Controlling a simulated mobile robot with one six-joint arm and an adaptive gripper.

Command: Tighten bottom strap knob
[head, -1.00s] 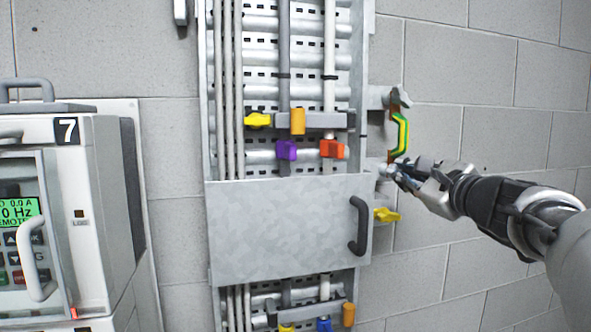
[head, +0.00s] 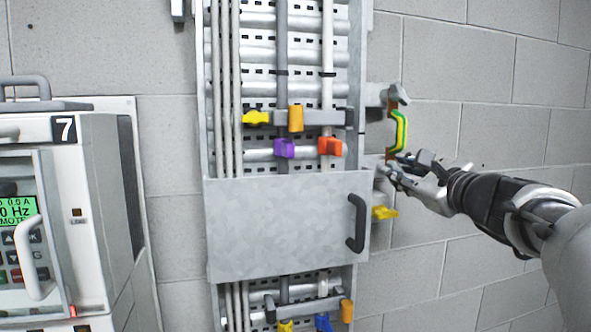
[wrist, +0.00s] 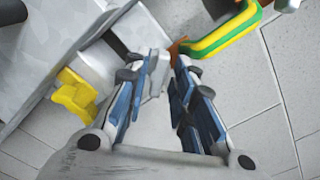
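A green-and-yellow strap (head: 400,131) runs down the right side of the cabinet, below a grey upper knob (head: 399,94). It also shows in the wrist view (wrist: 222,35), with a reddish-brown end near my fingertips. My gripper (head: 388,171) is at the strap's lower end, beside the lower bracket. In the wrist view my two blue-padded fingers (wrist: 170,62) stand apart, with a pale grey piece (wrist: 158,78) between them. The bottom knob is mostly hidden by my fingers, and I cannot tell whether they grip it.
A yellow knob (head: 384,213) sticks out just below my gripper; it is left of my fingers in the wrist view (wrist: 76,93). A grey cover panel (head: 280,230) with a dark handle (head: 356,224) is to the left. The block wall (head: 490,100) at right is clear.

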